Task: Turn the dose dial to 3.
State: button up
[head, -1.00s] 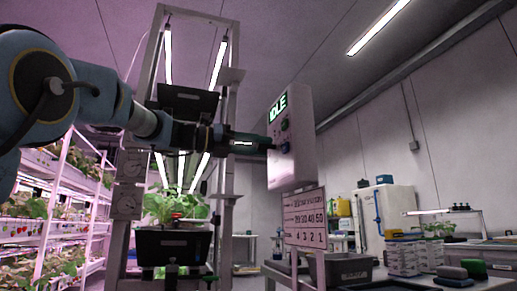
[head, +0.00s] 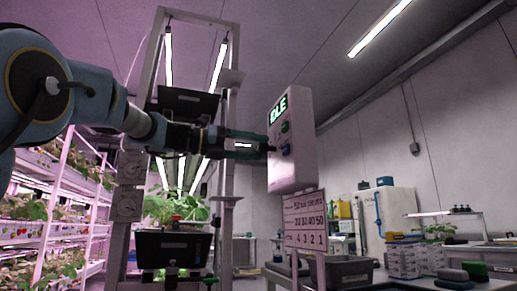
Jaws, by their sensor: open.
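I cannot read any dial marks or tell which knob is the dose dial. My gripper (head: 268,147) is open, pointing right, with its fingertips close to the left side of the box's face near the knobs. Whether it touches a knob is unclear. A sign (head: 305,220) with rows of numbers, the lowest "4 3 2 1", stands below the box.
A metal frame (head: 228,190) with black trays and a leafy plant (head: 175,207) stands behind my arm. Round gauges (head: 127,202) are on its left post. Plant racks (head: 60,205) fill the left. A bench with boxes (head: 403,261) and a grey bin (head: 347,270) is at the right.

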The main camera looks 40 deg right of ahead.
jog(key=v, duration=0.9)
jog(key=shift+a, duration=0.2)
jog(key=shift+w, duration=0.1)
